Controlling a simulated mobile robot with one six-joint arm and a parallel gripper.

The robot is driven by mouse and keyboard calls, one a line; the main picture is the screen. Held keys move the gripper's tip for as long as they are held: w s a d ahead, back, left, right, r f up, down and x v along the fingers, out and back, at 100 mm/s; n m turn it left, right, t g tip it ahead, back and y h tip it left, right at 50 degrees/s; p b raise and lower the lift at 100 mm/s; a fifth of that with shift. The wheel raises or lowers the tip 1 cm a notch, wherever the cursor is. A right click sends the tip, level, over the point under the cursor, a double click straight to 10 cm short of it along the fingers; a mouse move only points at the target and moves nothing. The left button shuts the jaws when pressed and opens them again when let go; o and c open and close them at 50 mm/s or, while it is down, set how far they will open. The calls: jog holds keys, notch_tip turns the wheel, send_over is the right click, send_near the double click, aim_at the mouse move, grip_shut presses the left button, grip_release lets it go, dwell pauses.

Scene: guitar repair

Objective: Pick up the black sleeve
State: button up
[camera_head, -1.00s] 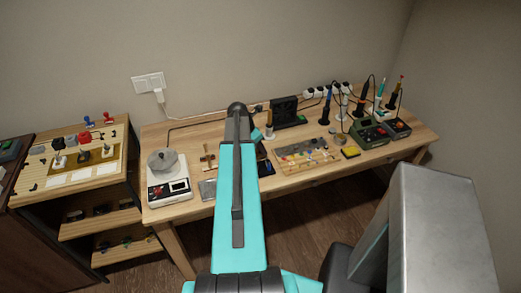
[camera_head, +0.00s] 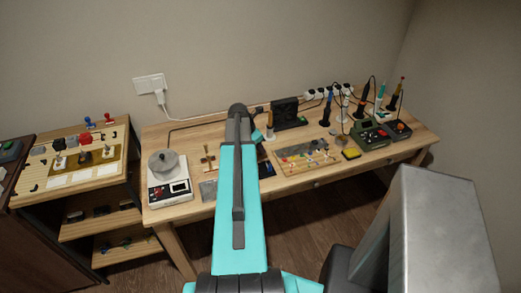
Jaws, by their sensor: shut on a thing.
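My turquoise arm reaches from the bottom middle over the wooden workbench (camera_head: 225,209) and covers its centre. A small turquoise part of the arm shows just right of the dark elbow joint. My gripper is hidden behind the arm, so its jaws and anything in them do not show. I cannot pick out the black sleeve with certainty; it may be hidden behind the arm too.
A scale (camera_head: 170,191) with a round metal pot (camera_head: 163,162) stands at the bench's left. A parts board (camera_head: 308,157), a yellow block (camera_head: 350,154), green devices (camera_head: 368,133) and several upright tools stand right. A shelf unit (camera_head: 100,222) stands left.

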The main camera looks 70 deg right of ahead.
jog(key=shift+r, duration=0.1)
notch_tip(320, 180, up, 10)
jog(key=b, duration=0.2)
dwell(0.6)
jog(key=shift+w, duration=0.15)
dwell(0.4)
